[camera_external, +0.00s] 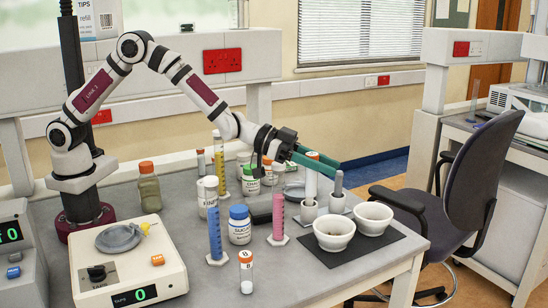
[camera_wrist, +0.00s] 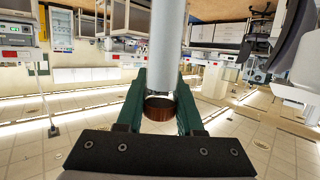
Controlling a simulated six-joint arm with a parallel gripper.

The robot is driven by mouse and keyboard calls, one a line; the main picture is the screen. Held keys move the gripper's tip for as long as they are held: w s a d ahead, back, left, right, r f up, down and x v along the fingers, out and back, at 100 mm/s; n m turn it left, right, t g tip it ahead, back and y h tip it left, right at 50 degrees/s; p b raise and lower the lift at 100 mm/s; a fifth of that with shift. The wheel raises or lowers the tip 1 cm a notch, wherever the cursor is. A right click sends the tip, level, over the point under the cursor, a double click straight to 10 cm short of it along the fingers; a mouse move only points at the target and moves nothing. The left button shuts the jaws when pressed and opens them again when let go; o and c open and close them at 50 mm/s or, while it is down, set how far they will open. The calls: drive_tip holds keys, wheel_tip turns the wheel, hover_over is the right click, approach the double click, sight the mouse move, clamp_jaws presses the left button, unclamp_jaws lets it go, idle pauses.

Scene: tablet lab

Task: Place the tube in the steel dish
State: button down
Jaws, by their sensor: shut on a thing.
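The tube (camera_external: 311,182) is clear to whitish with an orange cap. My gripper (camera_external: 312,162) has green fingers and is shut on it just below the cap, holding it upright. In the wrist view the tube (camera_wrist: 167,45) runs between the fingers (camera_wrist: 160,95), with its brown-orange cap (camera_wrist: 158,108) near them. Its lower end overlaps a small whitish holder (camera_external: 309,210); I cannot tell whether it sits inside. A round grey dish (camera_external: 293,193) lies behind the tube, partly hidden. Another grey dish (camera_external: 118,239) sits on the balance at the left. I cannot tell which is the steel dish.
Two white bowls (camera_external: 334,233) stand on a dark mat (camera_external: 375,247) at the right front. A capped vial (camera_external: 246,272) stands in front.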

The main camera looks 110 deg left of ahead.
drive_tip(key=s+a+n+y, duration=0.4)
drive_tip(key=s+a, duration=0.1)
drive_tip(key=a, duration=0.6)
drive_tip(key=n+g+y, duration=0.2)
drive_tip(key=y, duration=0.2)
hover_over(300, 195)
wheel_tip(300, 195, down, 16)
drive_tip(key=shift+w+d, duration=0.1)
drive_tip(key=shift+f, duration=0.2)
drive_tip(key=c, duration=0.5)
unclamp_jaws()
drive_tip(key=shift+f, duration=0.1)
drive_tip(key=shift+c, duration=0.2)
